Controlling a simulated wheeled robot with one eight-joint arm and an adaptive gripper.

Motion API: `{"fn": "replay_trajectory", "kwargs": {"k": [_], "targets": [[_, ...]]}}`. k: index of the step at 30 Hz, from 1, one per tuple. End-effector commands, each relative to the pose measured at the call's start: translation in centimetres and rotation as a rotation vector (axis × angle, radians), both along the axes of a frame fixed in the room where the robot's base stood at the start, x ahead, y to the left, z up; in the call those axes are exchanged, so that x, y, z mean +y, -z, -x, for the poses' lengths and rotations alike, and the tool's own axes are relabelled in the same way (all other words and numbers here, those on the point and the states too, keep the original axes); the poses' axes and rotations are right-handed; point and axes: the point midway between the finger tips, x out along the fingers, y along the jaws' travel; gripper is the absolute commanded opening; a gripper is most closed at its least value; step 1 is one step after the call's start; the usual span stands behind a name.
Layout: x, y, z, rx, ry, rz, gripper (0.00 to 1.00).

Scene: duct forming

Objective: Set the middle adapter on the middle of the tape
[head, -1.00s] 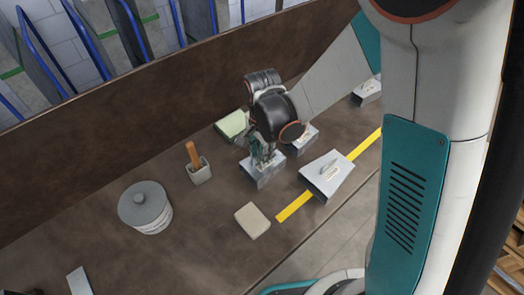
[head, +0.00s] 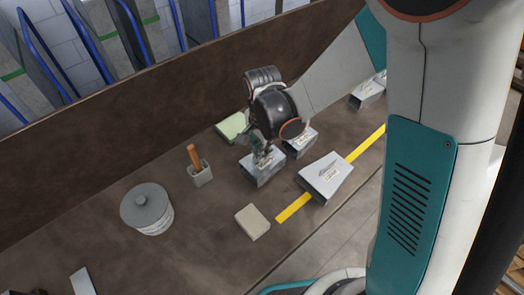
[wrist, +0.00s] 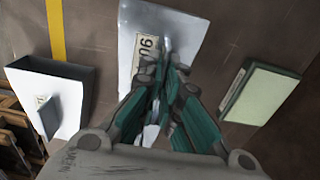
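My gripper (head: 263,158) is low over a grey sheet-metal adapter (head: 258,175) in the middle of the bench. In the wrist view my gripper's fingers (wrist: 163,72) are close together on the upright handle of this adapter (wrist: 188,28), which bears a numbered label. Whether the adapter touches the bench I cannot tell. A yellow tape strip (head: 292,208) runs diagonally along the bench. Another adapter (head: 325,177) sits across the tape; it also shows in the wrist view (wrist: 78,80). A further adapter (head: 301,142) stands just behind my gripper, and another (head: 368,92) lies farther back at right.
A beige block (head: 252,222) lies close to the tape's near end. A brown wall (head: 120,105) edges the bench.

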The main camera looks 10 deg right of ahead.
Motion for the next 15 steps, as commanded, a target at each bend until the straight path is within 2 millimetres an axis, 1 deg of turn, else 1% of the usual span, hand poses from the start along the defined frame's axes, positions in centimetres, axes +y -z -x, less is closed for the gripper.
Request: {"fn": "replay_trajectory", "kwargs": {"k": [1,15], "targets": [[0.0,-1.0,0.0,0.0,0.0,0.0,0.0],[0.0,-6.1,0.0,0.0,0.0,0.0,0.0]]}}
